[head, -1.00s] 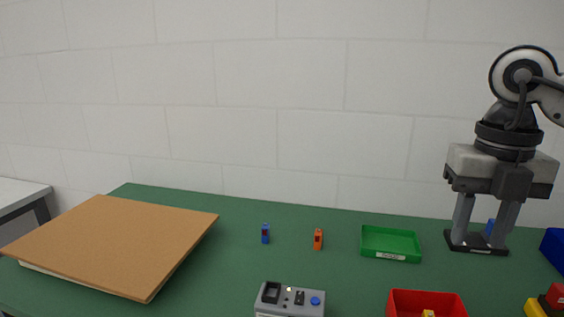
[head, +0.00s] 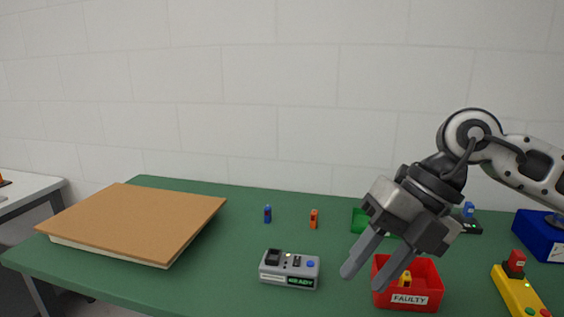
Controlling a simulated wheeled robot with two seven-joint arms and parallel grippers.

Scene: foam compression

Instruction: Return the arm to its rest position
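My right gripper (head: 368,258) comes in from the right and hangs tilted, fingers pointing down and left, above the table between the grey device and the red bin. Its two fingers are apart, with nothing between them. My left gripper is not in the head view.
The green table (head: 200,255) carries a brown board (head: 130,222), a blue item (head: 267,214), an orange item (head: 313,219), a grey device (head: 290,268), a red "FAULTY" bin (head: 408,299), a partly hidden green tray (head: 359,221), a blue box (head: 540,236) and a yellow box (head: 520,293).

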